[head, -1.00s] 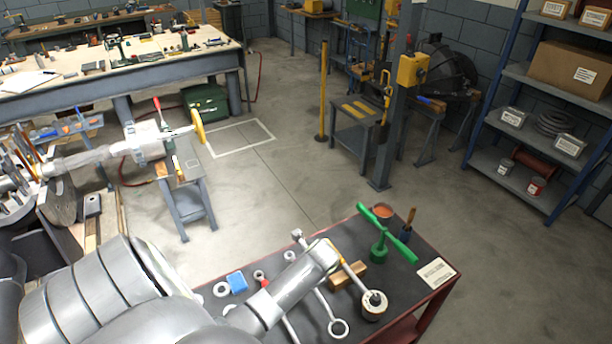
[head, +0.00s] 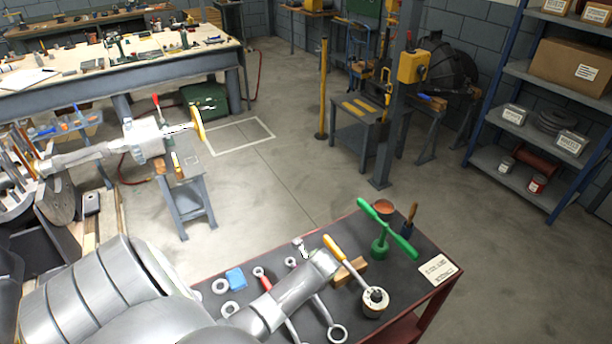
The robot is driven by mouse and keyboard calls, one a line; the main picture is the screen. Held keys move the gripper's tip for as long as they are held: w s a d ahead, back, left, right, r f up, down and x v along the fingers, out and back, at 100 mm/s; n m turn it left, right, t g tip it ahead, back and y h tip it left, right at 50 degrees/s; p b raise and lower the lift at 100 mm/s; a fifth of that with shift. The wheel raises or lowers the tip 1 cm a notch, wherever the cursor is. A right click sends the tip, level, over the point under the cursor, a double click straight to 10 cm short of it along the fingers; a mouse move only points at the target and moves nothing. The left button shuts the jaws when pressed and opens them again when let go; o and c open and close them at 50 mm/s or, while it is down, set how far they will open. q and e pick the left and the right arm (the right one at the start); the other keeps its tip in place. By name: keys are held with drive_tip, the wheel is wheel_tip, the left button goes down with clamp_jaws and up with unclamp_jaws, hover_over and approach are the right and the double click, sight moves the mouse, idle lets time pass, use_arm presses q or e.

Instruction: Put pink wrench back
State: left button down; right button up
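I cannot make out a clearly pink wrench. A silver wrench (head: 325,312) with ring ends lies on the dark top of the red cart (head: 408,287), partly under my arm. A red-handled tool (head: 262,279) lies to its left, also partly covered by my arm. My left arm comes in from the lower left and reaches over the cart. My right gripper is not in view.
The middle floor is clear.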

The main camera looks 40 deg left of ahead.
use_arm(q)
drive_tip(key=shift+f, duration=0.3)
idle(0.4)
drive_tip(key=c, duration=1.3)
unclamp_jaws()
drive_tip(key=shift+o, duration=0.2)
wheel_tip(320, 180, up, 3)
drive_tip(key=shift+r+p, duration=0.1)
drive_tip(key=shift+p, duration=1.15)
drive_tip(key=shift+r, duration=1.85)
